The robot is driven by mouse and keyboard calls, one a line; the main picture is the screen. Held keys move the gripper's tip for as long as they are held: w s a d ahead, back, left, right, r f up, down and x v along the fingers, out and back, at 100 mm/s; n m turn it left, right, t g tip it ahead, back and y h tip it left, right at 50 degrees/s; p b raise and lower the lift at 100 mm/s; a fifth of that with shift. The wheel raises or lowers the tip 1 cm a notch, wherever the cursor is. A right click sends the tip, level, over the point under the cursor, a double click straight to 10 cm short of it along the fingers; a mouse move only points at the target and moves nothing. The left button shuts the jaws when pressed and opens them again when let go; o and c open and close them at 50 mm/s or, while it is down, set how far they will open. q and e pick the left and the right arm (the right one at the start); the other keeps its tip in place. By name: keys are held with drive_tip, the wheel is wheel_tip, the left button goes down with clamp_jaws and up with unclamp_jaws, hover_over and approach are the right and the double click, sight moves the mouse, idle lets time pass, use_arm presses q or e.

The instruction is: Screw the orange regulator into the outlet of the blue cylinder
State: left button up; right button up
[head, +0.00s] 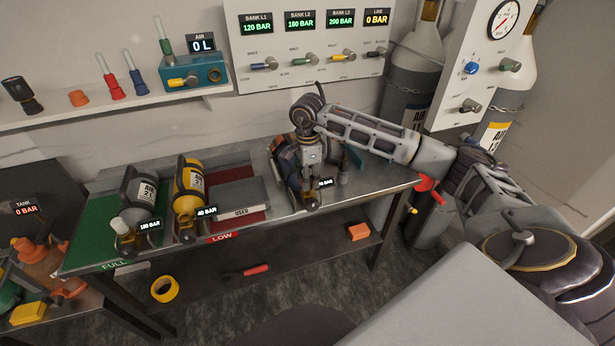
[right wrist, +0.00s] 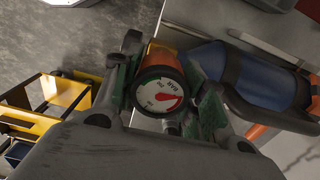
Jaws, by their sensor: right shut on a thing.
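The orange regulator (right wrist: 168,58) with its round white gauge sits between the green-padded fingers of my right gripper (right wrist: 166,98) in the right wrist view. The gripper is shut on it. The blue cylinder (right wrist: 245,80), with a black guard, lies just beside the regulator there. I cannot tell whether the regulator is seated in the outlet, as the join is hidden. In the head view my right gripper (head: 312,178) points down at the front end of the blue cylinder on the bench, which the arm mostly covers, and the regulator is not clearly visible. My left gripper is not in view.
To the left on the bench (head: 225,238) lie a grey cylinder (head: 143,192) and a yellow cylinder (head: 190,180), beside a grey "USED" plate (head: 240,196). A gauge panel (head: 310,40) stands behind. An orange block (head: 358,232) and yellow tape (head: 164,289) are below the bench top.

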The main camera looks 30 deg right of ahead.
drive_tip(key=shift+m, duration=1.6)
drive_tip(key=o, duration=1.3)
drive_tip(key=shift+r, duration=6)
